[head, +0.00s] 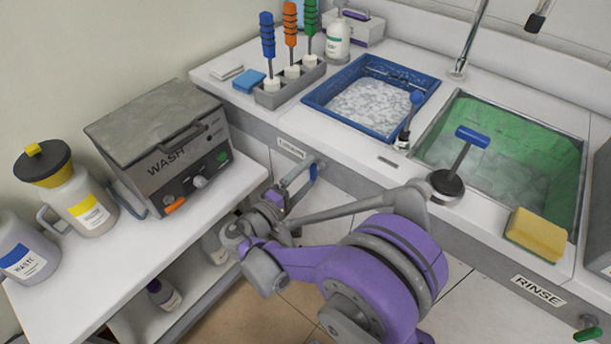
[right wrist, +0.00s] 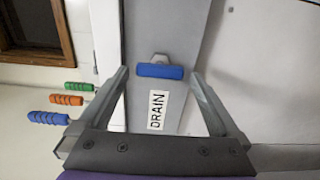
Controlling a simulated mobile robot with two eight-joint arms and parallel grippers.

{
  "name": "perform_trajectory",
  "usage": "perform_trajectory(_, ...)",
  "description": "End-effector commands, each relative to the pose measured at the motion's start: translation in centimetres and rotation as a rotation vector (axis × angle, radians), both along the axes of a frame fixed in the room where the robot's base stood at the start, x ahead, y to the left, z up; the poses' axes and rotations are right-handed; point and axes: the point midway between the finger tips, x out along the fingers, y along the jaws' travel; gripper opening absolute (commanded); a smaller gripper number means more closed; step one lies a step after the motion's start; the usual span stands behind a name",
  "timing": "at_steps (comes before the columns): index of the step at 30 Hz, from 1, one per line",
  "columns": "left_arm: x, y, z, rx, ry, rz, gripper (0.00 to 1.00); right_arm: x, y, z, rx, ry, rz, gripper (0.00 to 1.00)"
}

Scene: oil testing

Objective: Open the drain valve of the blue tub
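The blue tub (head: 318,103) is set into the counter and holds a pale, foamy or chunky fill. Its drain valve has a blue handle (head: 313,172) on the counter's front face, near a small label (head: 291,148). In the right wrist view the blue handle (right wrist: 160,71) lies crosswise above the "DRAIN" label (right wrist: 157,110). My right gripper (head: 296,176) is in front of this valve. In the right wrist view its fingers (right wrist: 159,73) are spread wide, with the handle showing between the tips; contact cannot be told. My left gripper is out of view.
A green-lined rinse tub (head: 470,101) has a blue-handled plunger-like tool (head: 460,155) and a yellow sponge (head: 537,234) at its edge. A green handle (head: 588,333) sits low right. A wash machine (head: 160,140) and jugs stand on the left table. A floor gap separates table and counter.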

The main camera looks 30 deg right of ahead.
Motion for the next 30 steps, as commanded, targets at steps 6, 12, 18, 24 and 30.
perform_trajectory(6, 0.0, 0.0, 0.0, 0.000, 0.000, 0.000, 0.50, 0.0, 0.0, 0.0, -0.001, -0.001, 0.001, 1.00)
perform_trajectory(12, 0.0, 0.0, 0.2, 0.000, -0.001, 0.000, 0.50, -0.6, 1.8, 0.1, 0.000, -0.002, 0.004, 1.00)
perform_trajectory(18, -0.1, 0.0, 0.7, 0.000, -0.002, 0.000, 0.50, -2.2, 5.6, 0.1, 0.001, -0.002, 0.006, 1.00)
perform_trajectory(24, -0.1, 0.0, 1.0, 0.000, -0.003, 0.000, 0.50, -3.5, 8.7, 0.1, 0.000, -0.001, 0.004, 1.00)
perform_trajectory(30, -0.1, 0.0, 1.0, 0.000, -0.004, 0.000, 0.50, -4.1, 10.0, 0.0, 0.000, 0.000, 0.001, 1.00)
